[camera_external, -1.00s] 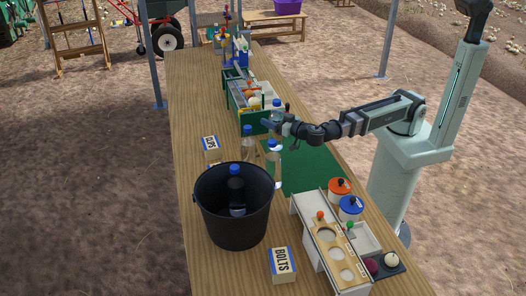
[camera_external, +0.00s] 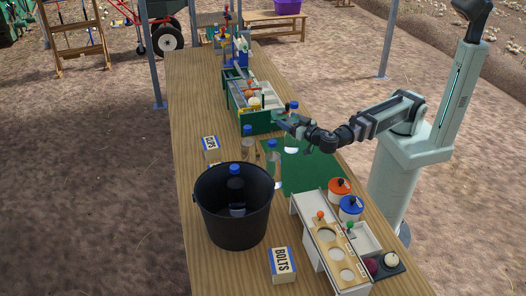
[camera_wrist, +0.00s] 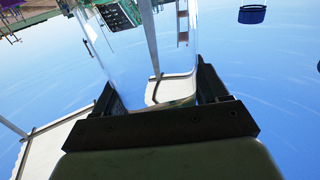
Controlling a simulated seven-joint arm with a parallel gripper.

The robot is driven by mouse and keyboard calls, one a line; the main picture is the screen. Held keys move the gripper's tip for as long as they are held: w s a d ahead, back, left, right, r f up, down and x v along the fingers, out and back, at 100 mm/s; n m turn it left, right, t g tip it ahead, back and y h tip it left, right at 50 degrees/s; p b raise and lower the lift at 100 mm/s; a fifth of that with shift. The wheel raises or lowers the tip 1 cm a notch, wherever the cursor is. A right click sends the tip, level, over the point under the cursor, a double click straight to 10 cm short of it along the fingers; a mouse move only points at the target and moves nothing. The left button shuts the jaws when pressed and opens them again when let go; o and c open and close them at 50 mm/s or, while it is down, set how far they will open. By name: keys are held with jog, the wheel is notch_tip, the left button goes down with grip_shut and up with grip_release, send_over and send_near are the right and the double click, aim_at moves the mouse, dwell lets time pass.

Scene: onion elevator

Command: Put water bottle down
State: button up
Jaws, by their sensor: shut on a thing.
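My gripper (camera_external: 287,124) is shut on a clear water bottle (camera_external: 291,140) with a blue cap, held upright over the green mat (camera_external: 310,172). Whether its base touches the mat, I cannot tell. In the wrist view, the clear bottle (camera_wrist: 125,60) stands between the two dark fingers (camera_wrist: 158,95). Another clear blue-capped bottle (camera_external: 274,163) stands at the mat's left edge, and one more (camera_external: 247,146) stands on the wooden table left of it. A blue-capped bottle (camera_external: 236,187) stands inside the black bucket (camera_external: 232,228).
A green-sided machine (camera_external: 255,122) stands behind my gripper. A clips box (camera_external: 211,148) and a bolts box (camera_external: 282,266) lie on the wooden table (camera_external: 190,100). The mat's right part is clear.

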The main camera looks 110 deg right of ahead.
aim_at(291, 140)
jog(key=shift+s+d+m+g+h, duration=0.3)
jog(key=shift+s+m+g, duration=0.1)
jog(key=shift+s+g, duration=0.2)
jog(key=shift+s+f, duration=0.15)
jog(key=shift+f, duration=5)
jog(key=o, duration=1.5)
